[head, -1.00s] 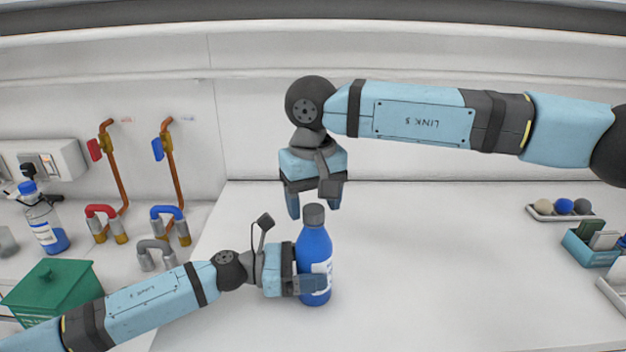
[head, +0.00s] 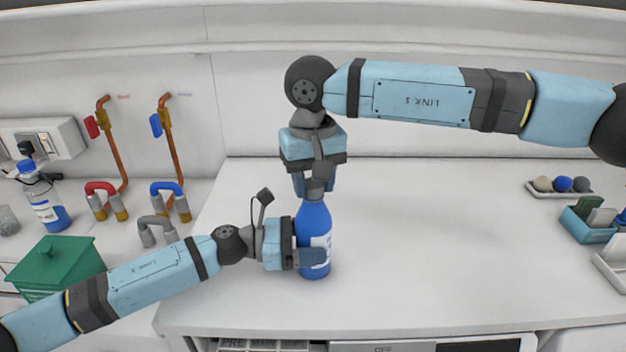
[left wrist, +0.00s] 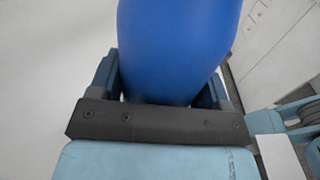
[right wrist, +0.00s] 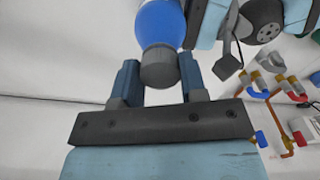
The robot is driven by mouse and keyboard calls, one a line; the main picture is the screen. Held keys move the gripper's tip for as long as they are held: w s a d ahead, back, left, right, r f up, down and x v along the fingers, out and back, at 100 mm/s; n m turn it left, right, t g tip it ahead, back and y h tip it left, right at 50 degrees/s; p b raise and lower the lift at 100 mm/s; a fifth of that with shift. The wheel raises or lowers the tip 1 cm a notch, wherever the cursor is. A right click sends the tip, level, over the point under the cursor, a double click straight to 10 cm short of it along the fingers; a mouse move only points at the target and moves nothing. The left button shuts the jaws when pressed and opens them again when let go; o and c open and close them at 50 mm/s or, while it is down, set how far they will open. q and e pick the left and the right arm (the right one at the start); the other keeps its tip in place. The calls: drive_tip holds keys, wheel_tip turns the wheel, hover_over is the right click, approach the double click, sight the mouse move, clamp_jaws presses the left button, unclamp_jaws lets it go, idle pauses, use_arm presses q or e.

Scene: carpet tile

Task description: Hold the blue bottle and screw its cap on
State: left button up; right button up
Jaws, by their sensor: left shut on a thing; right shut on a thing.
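The blue bottle (head: 314,225) with a white label stands upright over the pale bench. My left gripper (head: 312,257) is shut around its lower body from the left side. The left wrist view shows the blue bottle body (left wrist: 175,45) between both fingers. The dark grey cap (head: 314,190) is at the bottle's neck. My right gripper (head: 315,182) points down from above and is shut on the cap. The right wrist view shows the cap (right wrist: 159,70) between the fingers. Whether the cap is threaded tight, and whether the bottle's base touches the bench, I cannot tell.
A green lidded box (head: 55,262), a clear bottle with blue liquid (head: 48,208) and pipe taps (head: 170,165) are at the left. A tray of balls (head: 560,186) and a teal holder (head: 588,222) are at the right. The bench (head: 430,260) right of the bottle is clear.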

drive_tip(key=m, duration=2)
drive_tip(key=shift+m, duration=0.3)
drive_tip(key=m, duration=0.4)
drive_tip(key=shift+f, duration=0.1)
drive_tip(key=m, duration=0.6)
drive_tip(key=shift+m, duration=0.4)
drive_tip(key=m, duration=0.8)
drive_tip(key=shift+m, duration=0.4)
drive_tip(key=o, duration=1)
